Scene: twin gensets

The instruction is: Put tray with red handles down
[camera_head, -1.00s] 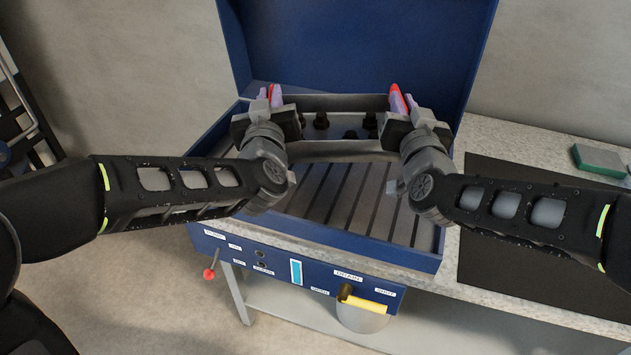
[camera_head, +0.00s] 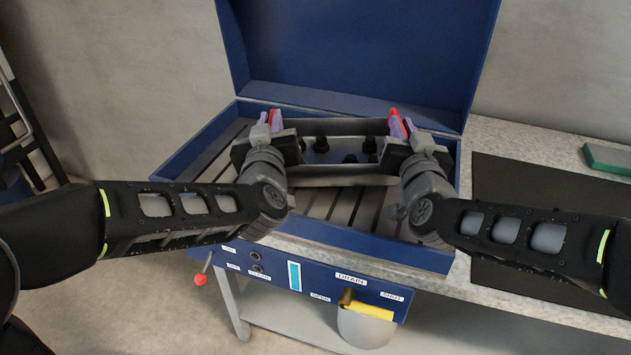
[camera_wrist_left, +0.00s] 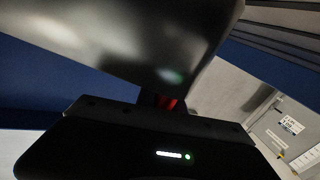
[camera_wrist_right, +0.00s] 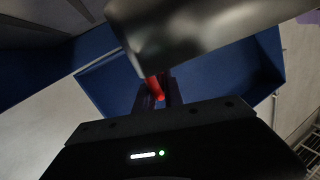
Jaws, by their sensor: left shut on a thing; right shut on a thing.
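The grey metal tray (camera_head: 345,176) with red handles is held level between my two grippers, inside the open blue washer cabinet (camera_head: 355,251), over its slatted floor. Several dark parts stand in the tray. My left gripper (camera_head: 270,121) is shut on the left red handle (camera_head: 275,115). My right gripper (camera_head: 399,124) is shut on the right red handle (camera_head: 394,114). In the wrist views the tray's side fills the top, with a red handle (camera_wrist_right: 155,88) between the fingers. I cannot tell whether the tray's underside touches the slats (camera_head: 350,203).
The blue lid (camera_head: 355,50) stands open behind. The front panel carries a yellow drain handle (camera_head: 368,308) and a red-knobbed lever (camera_head: 200,279). A speckled counter with a dark mat (camera_head: 540,215) and a green box (camera_head: 608,158) is at the right.

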